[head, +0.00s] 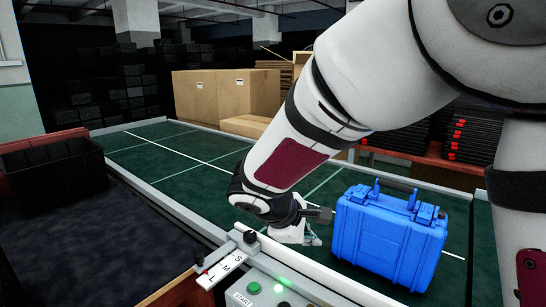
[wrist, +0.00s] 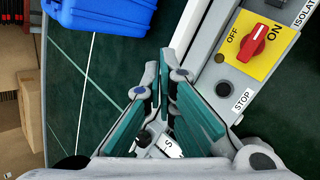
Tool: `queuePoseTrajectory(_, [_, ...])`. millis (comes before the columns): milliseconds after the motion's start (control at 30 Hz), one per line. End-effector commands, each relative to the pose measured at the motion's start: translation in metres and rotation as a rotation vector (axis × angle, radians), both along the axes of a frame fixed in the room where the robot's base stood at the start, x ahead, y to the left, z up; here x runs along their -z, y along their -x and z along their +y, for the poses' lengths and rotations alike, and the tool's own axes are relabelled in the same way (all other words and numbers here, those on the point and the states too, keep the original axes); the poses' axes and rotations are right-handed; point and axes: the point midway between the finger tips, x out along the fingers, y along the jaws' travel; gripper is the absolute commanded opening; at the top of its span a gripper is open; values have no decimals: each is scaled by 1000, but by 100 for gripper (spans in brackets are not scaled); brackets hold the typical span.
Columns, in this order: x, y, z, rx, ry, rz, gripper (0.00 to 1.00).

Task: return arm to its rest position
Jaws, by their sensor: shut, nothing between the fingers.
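My gripper (head: 314,238) shows low at the end of my white arm in the head view, above the near rail of the conveyor. It is partly hidden by my wrist. In the wrist view, its teal-padded fingers (wrist: 165,75) come together at the tips, with nothing held between them. A blue hard case (head: 388,238) stands upright on the green conveyor (head: 165,152), just right of my gripper and apart from it. The case also shows at the top left of the wrist view (wrist: 100,14).
The near rail carries a control panel with a START button (head: 254,288), an S/M/L selector plate (head: 222,268) and a red rotary switch (wrist: 253,43). Cardboard boxes (head: 225,97) stand behind the conveyor. A black crate (head: 52,176) is at left. The left belt is clear.

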Motion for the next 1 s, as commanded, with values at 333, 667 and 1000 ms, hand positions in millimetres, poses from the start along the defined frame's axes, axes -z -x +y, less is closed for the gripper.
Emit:
queuePoseTrajectory(333, [-93,105,-90,417,-272,-58,0])
queuePoseTrajectory(667, [-143,214,-126,761,-565,-122,0])
queuePoseTrajectory(1000, [-167,300,-122,1007,-856,-187,0])
